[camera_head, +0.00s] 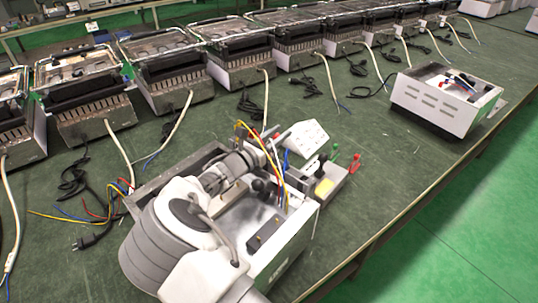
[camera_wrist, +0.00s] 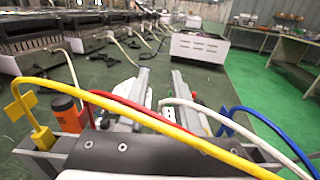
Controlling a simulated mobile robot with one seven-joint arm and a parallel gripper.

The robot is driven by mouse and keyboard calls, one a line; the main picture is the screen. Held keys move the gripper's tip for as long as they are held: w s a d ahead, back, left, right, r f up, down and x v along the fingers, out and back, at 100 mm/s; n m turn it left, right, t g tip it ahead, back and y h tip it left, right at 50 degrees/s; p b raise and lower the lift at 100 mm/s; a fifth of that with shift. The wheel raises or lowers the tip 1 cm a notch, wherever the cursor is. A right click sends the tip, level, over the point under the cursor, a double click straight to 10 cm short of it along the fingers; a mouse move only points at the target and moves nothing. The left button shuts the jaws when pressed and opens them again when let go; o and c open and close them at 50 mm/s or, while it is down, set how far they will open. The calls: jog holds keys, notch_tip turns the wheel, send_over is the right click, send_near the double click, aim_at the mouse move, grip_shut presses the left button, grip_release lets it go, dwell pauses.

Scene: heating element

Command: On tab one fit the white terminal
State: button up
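My gripper (camera_wrist: 158,92) points away over the green bench in the wrist view. Its two grey fingers are apart, with green mat showing between them and nothing seen held. A white wire (camera_wrist: 225,118) crosses the right side and its near end lies by the right finger; I cannot make out its terminal. Yellow (camera_wrist: 150,122), red (camera_wrist: 110,97) and blue (camera_wrist: 262,118) wires also cross close to the lens. In the head view, my arm covers part of an open metal housing (camera_head: 283,243) where coloured wires rise. I cannot identify tab one.
Another white vented housing (camera_head: 440,104) stands on the bench at the right, and it also shows in the wrist view (camera_wrist: 200,48). A row of heater units (camera_head: 88,125) lines the back, with loose cables in front. Red (camera_head: 355,162) and green (camera_head: 335,150) parts stand near my gripper.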

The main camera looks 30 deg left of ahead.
grip_shut()
